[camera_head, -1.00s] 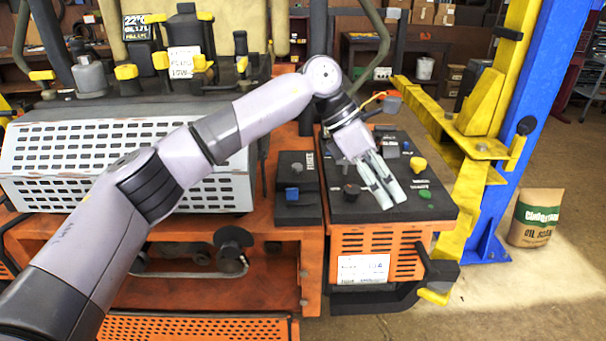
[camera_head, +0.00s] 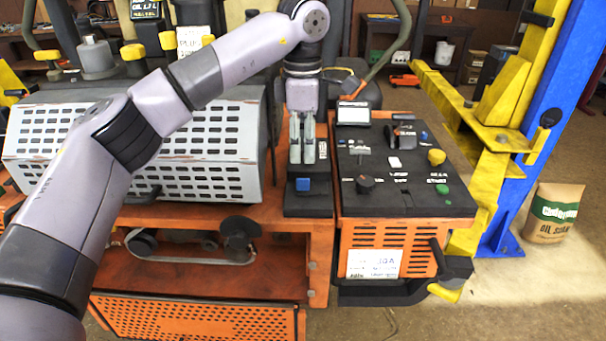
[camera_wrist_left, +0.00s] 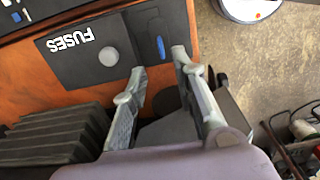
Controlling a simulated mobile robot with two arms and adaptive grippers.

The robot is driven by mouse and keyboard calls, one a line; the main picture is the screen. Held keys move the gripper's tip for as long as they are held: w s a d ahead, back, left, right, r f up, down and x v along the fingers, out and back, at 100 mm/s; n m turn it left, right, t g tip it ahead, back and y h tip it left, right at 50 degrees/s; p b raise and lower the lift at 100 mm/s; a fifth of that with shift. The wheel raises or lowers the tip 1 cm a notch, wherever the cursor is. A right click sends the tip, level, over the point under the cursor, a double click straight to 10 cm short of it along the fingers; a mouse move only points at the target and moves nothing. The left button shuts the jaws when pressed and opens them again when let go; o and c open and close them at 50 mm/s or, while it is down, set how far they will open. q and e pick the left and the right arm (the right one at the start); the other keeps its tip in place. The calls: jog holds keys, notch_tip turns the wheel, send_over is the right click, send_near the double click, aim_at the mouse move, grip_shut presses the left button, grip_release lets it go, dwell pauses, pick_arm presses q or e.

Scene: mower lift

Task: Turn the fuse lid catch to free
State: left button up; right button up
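The black fuse box lid (camera_head: 318,207) lies flat on the orange mower deck, and its FUSES lettering shows in the left wrist view (camera_wrist_left: 76,72). A blue catch (camera_head: 303,185) sits near the lid's front edge; in the left wrist view the blue catch (camera_wrist_left: 160,46) appears between the lines of my fingertips. A grey round knob (camera_wrist_left: 109,56) is on the lid beside the lettering. My left gripper (camera_head: 302,158) points down over the lid, just behind the catch. Its fingers (camera_wrist_left: 160,63) are apart and empty. Whether they touch the lid, I cannot tell. My right gripper is out of view.
A black control panel (camera_head: 405,190) with knobs, a yellow button and a green button stands close right of the lid. A perforated grey cover (camera_head: 210,150) is close on the left. A yellow and blue lift post (camera_head: 535,120) stands at right.

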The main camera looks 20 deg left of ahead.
pick_arm(q)
notch_tip(320, 180, down, 8)
jog(key=shift+r+p, duration=0.2)
jog(key=shift+p, duration=0.45)
jog(key=shift+c, duration=0.2)
grip_shut()
